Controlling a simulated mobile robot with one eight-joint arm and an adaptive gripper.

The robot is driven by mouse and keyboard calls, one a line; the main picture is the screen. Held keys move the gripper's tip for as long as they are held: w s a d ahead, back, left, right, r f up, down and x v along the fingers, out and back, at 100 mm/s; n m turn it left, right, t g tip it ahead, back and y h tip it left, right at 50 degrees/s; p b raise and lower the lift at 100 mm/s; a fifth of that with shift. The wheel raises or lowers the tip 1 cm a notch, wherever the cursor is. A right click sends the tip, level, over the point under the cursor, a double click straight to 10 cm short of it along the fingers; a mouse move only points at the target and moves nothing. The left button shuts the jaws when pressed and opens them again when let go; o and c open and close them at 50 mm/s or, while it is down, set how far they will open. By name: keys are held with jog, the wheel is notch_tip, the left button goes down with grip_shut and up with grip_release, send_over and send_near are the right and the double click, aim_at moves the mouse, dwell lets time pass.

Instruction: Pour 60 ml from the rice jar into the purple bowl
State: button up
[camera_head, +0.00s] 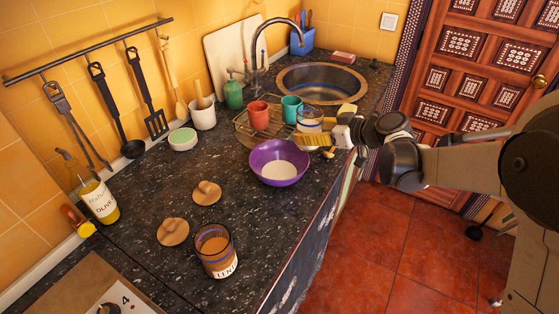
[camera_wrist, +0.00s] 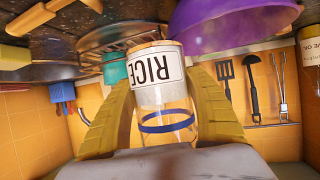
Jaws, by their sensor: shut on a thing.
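The rice jar (camera_head: 309,120) is clear glass with a blue band; its RICE label (camera_wrist: 157,70) shows upside down in the upside-down wrist view. My gripper (camera_head: 330,139) has its yellow fingers closed around the jar, one on each side in the wrist view (camera_wrist: 165,115). The jar looks roughly upright, behind and to the right of the purple bowl. The purple bowl (camera_head: 266,156) stands on the dark counter with a pale layer inside. The bowl's outside also shows in the wrist view (camera_wrist: 230,25).
A jar of brown contents (camera_head: 216,252) and two wooden lids (camera_head: 173,232) (camera_head: 206,192) stand nearer the front. A red cup (camera_head: 258,115) and a teal cup (camera_head: 291,109) are on a rack behind the bowl. The sink (camera_head: 321,82) lies beyond.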

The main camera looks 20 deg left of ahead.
jog(key=shift+w, duration=0.2)
jog(key=shift+s+r, duration=0.1)
jog(key=shift+s, duration=0.15)
jog(key=shift+w+r+p, duration=0.15)
jog(key=shift+r+p, duration=0.1)
jog(key=shift+p, duration=0.2)
jog(key=shift+r+p, duration=1.1)
jog(key=shift+r, duration=0.65)
jog(key=shift+f, duration=0.1)
